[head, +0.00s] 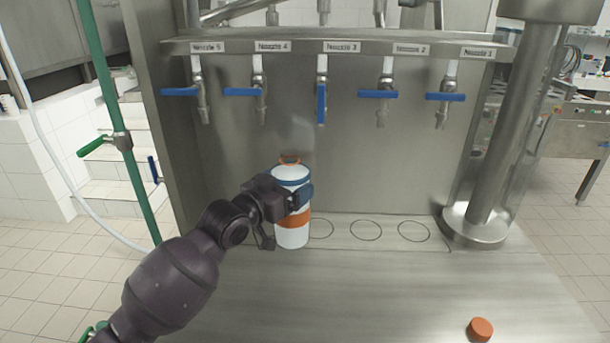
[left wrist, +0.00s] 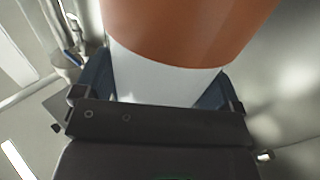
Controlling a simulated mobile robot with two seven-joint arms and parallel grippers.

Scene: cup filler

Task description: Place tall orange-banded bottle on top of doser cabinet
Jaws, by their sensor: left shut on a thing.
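The tall bottle (head: 291,236) is white with an orange band and a blue band near its open-looking top. It stands upright at the steel counter's back left, below the nozzles. My left gripper (head: 290,198) is shut around its upper body, above the orange band. In the left wrist view the bottle (left wrist: 190,30) fills the top middle between the blue fingers of the gripper (left wrist: 160,92). I cannot tell whether the bottle's base touches the counter. The steel doser cabinet (head: 400,165) rises behind it. The cabinet's top is not clearly shown. My right gripper is not in view.
Several labelled nozzles with blue handles, such as Nozzle 3 (head: 322,100), hang above. Drawn circles (head: 366,230) mark the counter (head: 380,290). An orange cap (head: 480,329) lies at front right. A steel column (head: 500,150) stands right, a green pipe (head: 115,120) left.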

